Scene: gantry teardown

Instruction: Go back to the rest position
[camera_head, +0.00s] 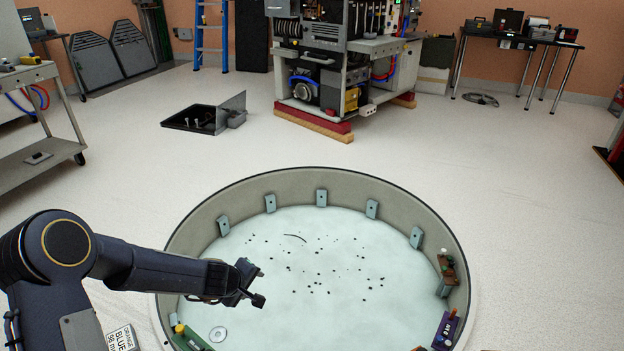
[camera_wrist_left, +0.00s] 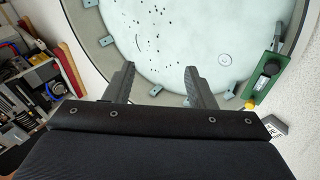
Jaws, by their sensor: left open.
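My left gripper (camera_head: 246,284) reaches in from the left above the near-left part of a round, low-walled pit with a pale floor. In the left wrist view its two fingers (camera_wrist_left: 160,84) are spread apart with nothing between them. The pit's rim (camera_head: 322,178) and its pale floor lie beyond the fingers. My right gripper is not in view.
Several small brackets (camera_head: 321,198) line the pit wall. A green part (camera_head: 190,340) sits at the near left, a purple part (camera_head: 446,330) and a brown-green part (camera_head: 447,269) at the right.

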